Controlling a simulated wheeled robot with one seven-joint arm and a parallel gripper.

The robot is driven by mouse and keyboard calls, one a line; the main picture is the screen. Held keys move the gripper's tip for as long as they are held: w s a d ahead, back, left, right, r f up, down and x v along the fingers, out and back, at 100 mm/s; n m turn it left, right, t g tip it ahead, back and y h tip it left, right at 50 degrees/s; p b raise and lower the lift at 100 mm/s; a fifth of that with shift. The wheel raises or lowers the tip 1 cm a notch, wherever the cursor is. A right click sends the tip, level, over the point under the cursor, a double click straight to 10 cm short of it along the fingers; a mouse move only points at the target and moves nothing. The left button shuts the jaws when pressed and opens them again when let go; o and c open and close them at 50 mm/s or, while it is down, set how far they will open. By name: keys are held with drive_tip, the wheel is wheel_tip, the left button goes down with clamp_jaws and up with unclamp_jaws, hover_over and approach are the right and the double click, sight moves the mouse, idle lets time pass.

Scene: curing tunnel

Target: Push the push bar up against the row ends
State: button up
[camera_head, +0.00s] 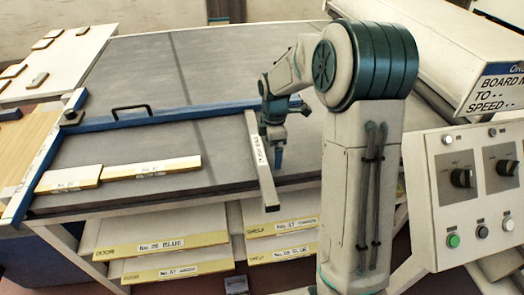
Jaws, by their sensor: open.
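The push bar (259,157) is a pale, narrow bar with a printed label on its side. It lies on the grey table (165,142), running from back to front and reaching the front edge. A row of two pale boards, a short one (69,179) and a longer one (150,168), lies along the table's front left. A clear gap separates the longer board's right end from the bar. My gripper (275,155) is open and points down at the bar's right side. The picture does not show clearly whether it touches the bar, and one finger is hard to make out.
A blue rail (190,110) crosses the table behind the boards, near a black handle (130,109). A blue-and-white strip (40,165) edges the left side. Labelled boards (165,246) sit on shelves below. A control panel (465,195) and a white hood (440,45) stand right.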

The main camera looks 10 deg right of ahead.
sight(259, 150)
drive_tip(key=shift+a, duration=1.05)
drive_tip(key=shift+a, duration=0.35)
drive_tip(key=shift+a, duration=0.3)
drive_tip(key=shift+a, duration=0.45)
drive_tip(key=shift+a, duration=5.9)
drive_tip(key=shift+a, duration=0.35)
drive_tip(key=shift+a, duration=1.05)
drive_tip(key=shift+d, duration=0.25)
